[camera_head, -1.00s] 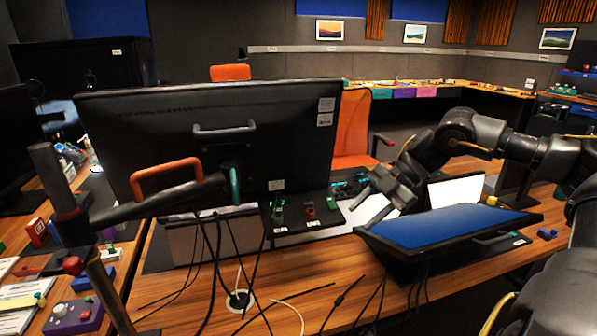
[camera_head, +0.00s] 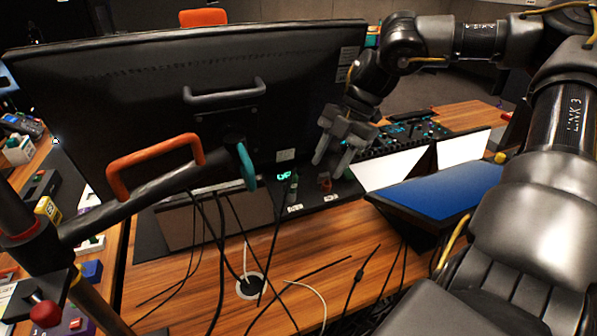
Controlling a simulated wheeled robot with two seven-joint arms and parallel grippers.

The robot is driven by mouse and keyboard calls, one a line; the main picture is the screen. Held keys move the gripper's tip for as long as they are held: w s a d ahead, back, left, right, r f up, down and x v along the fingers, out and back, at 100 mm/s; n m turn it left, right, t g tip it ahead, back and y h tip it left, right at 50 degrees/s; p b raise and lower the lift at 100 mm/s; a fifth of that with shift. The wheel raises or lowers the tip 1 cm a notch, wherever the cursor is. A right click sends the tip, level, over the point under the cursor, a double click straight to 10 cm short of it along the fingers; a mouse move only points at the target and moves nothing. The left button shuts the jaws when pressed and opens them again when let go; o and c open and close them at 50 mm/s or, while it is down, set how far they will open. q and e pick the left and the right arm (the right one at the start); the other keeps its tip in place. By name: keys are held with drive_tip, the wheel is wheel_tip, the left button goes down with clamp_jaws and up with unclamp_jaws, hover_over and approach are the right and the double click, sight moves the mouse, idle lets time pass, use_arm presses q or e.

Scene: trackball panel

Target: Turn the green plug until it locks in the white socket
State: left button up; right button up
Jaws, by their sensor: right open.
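A small dark green upright piece, likely the green plug (camera_head: 293,187), stands on the black panel (camera_head: 345,187) below the large monitor. It is too small to tell whether it sits in a socket or how it is turned. I cannot make out a white socket; only small white labels show in front of it. My right gripper (camera_head: 330,165) is open and empty, fingers pointing down, above the panel and a little right of the green piece. It is nearest a small reddish knob (camera_head: 325,184) and apart from the green piece. My left gripper is not in view.
The large black monitor (camera_head: 130,110) and its arm with an orange handle (camera_head: 155,160) fill the left. A tilted blue screen (camera_head: 435,200) stands at right, below my right arm. Loose cables and a white-rimmed desk hole (camera_head: 251,287) lie on the wooden desk in front.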

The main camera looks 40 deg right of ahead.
sight(291, 181)
drive_tip(key=w+a, duration=0.1)
drive_tip(key=a, duration=0.1)
drive_tip(key=a+f, duration=0.1)
drive_tip(key=a, duration=0.2)
drive_tip(key=w+a, duration=0.1)
drive_tip(key=a, duration=0.2)
drive_tip(key=shift+w+a+f+p, duration=0.15)
drive_tip(key=shift+w+f+p, duration=0.05)
drive_tip(key=shift+w+p, duration=0.2)
drive_tip(key=shift+w+a+f, duration=0.1)
drive_tip(key=shift+a+f, duration=0.1)
drive_tip(key=shift+f, duration=0.45)
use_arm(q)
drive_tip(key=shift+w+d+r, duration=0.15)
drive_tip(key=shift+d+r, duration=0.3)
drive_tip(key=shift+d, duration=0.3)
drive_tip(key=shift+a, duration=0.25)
use_arm(e)
clamp_jaws()
drive_tip(key=c, duration=0.7)
unclamp_jaws()
clamp_jaws()
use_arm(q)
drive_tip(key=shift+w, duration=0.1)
